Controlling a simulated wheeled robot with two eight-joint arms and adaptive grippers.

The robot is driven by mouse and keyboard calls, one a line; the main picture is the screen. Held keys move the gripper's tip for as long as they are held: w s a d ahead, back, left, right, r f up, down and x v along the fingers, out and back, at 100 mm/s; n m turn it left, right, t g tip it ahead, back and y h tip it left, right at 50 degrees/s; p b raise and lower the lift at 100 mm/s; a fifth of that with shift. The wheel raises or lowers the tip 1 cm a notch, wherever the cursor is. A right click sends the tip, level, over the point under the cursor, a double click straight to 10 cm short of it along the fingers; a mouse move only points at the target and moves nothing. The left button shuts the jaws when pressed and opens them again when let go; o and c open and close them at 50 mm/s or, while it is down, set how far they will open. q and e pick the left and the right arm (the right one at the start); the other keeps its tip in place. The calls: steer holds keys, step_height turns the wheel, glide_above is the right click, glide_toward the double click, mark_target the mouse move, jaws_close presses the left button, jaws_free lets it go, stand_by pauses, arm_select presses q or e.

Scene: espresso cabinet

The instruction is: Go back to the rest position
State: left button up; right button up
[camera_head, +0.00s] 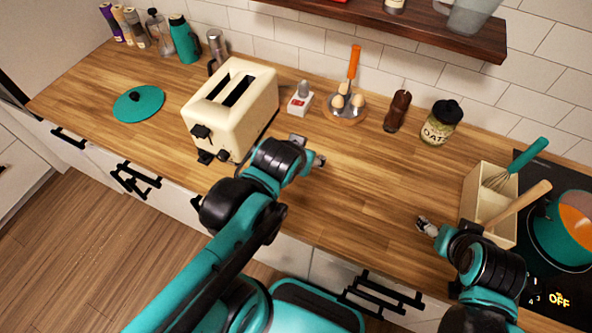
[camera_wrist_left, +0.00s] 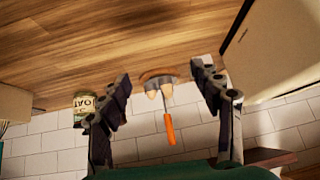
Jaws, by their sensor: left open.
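My left gripper (camera_head: 308,149) is over the wooden counter (camera_head: 345,205), just right of the cream toaster (camera_head: 232,108). In the left wrist view the fingers of my left gripper (camera_wrist_left: 164,82) are spread apart with nothing between them. The pan of eggs (camera_wrist_left: 160,88) shows beyond the fingers there, well apart from them. My right gripper (camera_head: 427,227) is over the right part of the counter, left of the wooden utensil box (camera_head: 503,232). Its fingers are small and partly hidden by my wrist, so its opening is unclear.
Behind stand a white switch box (camera_head: 300,98), a brown mill (camera_head: 397,111) and an oats jar (camera_head: 440,122). A teal lid (camera_head: 138,103) lies at left. A teal pot (camera_head: 566,233) is on the hob at right. A dark shelf (camera_head: 400,25) overhangs the back. Mid-counter is clear.

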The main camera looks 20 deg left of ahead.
arm_select(q)
steer(key=shift+g+h, duration=0.5)
steer(key=s, duration=0.2)
steer(key=s+f, duration=0.1)
steer(key=s, duration=0.1)
steer(key=shift+s+d+f, duration=0.15)
steer(key=shift+s+f, duration=0.05)
steer(key=shift+s, duration=0.2)
steer(key=shift+f+b, duration=0.75)
steer(key=shift+b, duration=0.05)
